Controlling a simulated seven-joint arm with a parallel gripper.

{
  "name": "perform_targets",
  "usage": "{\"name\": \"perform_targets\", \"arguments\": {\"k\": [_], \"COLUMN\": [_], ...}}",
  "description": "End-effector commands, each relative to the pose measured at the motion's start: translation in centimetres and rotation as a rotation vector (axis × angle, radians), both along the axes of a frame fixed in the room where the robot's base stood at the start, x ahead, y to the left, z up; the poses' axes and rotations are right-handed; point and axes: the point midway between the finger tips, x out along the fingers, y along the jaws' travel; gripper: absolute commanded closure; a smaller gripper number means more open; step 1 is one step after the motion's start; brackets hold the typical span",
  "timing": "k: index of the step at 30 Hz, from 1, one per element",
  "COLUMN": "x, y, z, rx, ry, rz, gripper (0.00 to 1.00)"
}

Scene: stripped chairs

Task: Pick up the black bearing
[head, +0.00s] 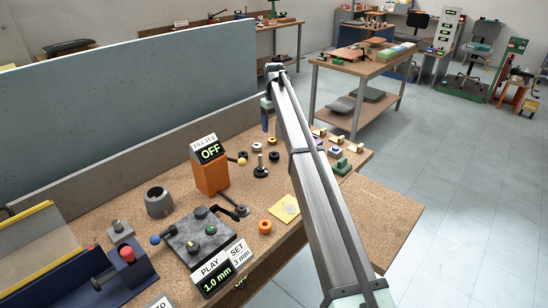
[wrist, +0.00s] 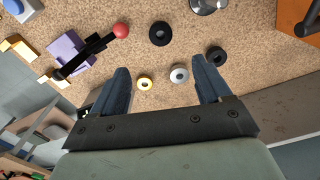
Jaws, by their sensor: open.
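Two black rings that could be the black bearing lie flat on the brown worktop. In the wrist view, the larger black ring (wrist: 160,33) is beyond the fingertips, near the top middle. The other black ring (wrist: 216,56) is by the right fingertip. In the head view they are the right black ring (head: 273,156) and the left black ring (head: 243,155). I cannot tell which is the bearing. My gripper (wrist: 160,64) is open and empty, pointing down above the worktop. In the head view my gripper (head: 266,113) hangs near the back panel, its fingers partly hidden by the arm.
A grey ring (wrist: 179,73) and a yellow ring (wrist: 146,83) lie between the fingers in the wrist view. A metal post on a dark base (head: 261,170) stands near the black rings. An orange box (head: 211,177) stands left; a red-knobbed lever (wrist: 121,31) is close by.

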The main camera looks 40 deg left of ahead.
Motion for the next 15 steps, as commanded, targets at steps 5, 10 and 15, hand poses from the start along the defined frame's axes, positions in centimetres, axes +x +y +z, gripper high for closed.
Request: {"name": "perform_targets", "arguments": {"k": [5,10,15], "x": [-0.1,-0.1,0.0], "y": [-0.1,-0.1,-0.1], "z": [-1.5,-4.2,-7.1], "rx": [-0.002,-0.002,-0.001], "ry": [0.001,0.001,0.001], "rz": [0.000,0.000,-0.001], "gripper": [0.23,0.23,0.23]}}
